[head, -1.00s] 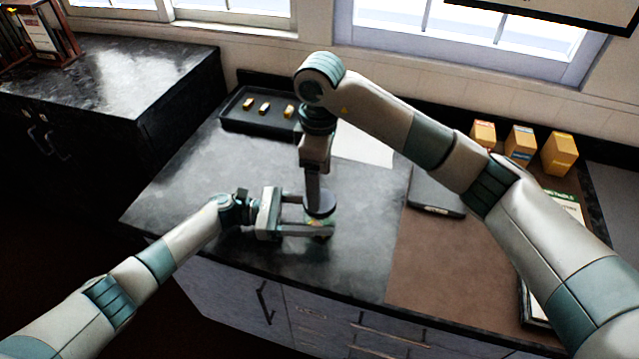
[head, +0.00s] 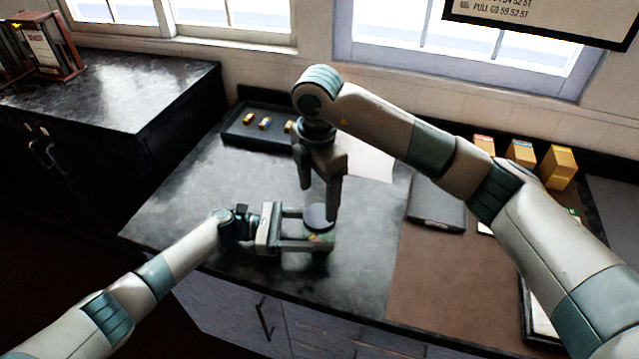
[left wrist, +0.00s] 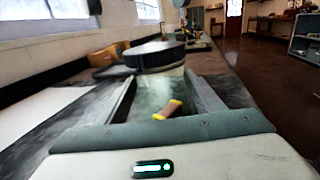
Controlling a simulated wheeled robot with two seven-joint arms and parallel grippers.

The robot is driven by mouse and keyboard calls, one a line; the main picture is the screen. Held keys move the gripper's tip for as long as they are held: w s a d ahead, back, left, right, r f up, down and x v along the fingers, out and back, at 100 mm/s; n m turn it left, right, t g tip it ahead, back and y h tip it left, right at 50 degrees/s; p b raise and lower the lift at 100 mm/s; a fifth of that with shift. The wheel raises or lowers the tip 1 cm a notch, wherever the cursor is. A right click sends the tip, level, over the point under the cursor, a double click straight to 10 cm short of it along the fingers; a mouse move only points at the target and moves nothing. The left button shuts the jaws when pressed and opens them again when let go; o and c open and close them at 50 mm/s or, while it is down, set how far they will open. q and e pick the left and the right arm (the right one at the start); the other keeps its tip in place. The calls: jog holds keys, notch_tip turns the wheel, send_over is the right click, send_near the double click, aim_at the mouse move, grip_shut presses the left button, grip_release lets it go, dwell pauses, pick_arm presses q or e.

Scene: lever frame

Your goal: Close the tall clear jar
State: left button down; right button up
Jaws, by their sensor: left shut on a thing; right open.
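The tall clear jar (left wrist: 152,92) stands between the fingers of my left gripper (left wrist: 162,100). A small brown and yellow piece (left wrist: 168,110) shows through its wall. The dark round lid (left wrist: 154,57) sits on top of the jar; I cannot tell how tightly. In the head view the lid (head: 319,214) tops the jar (head: 322,237), and my left gripper (head: 318,229) is shut on the jar from the left. My right gripper (head: 318,204) is open, pointing down, its fingers spread at or just above the lid. I cannot tell whether they touch it.
A black tray (head: 238,137) with several small yellow pieces lies at the back of the dark counter. A white sheet (head: 372,165) and a dark flat case (head: 436,205) lie to the right. Yellow boxes (head: 557,167) stand further right. The counter's left part is clear.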

jog(key=n, duration=0.4)
jog(key=shift+r+n, duration=0.2)
jog(key=shift+n, duration=0.2)
jog(key=n, duration=0.4)
jog(key=shift+r, duration=0.15)
jog(key=n, duration=0.5)
jog(key=shift+a+r, duration=0.1)
jog(key=shift+r, duration=0.05)
jog(key=n, duration=0.5)
jog(key=shift+r+n, duration=0.2)
jog(key=shift+n, duration=0.2)
jog(key=n, duration=0.5)
jog(key=shift+r+n, duration=0.2)
jog(key=shift+n, duration=0.2)
jog(key=n, duration=0.4)
jog(key=shift+r+n, duration=0.1)
jog(key=shift+n, duration=0.2)
jog(key=n, duration=0.4)
jog(key=shift+d+r, duration=0.15)
jog(key=shift+d, duration=0.05)
jog(key=n, duration=0.5)
jog(key=shift+r+n, duration=0.1)
jog(key=shift+n, duration=0.2)
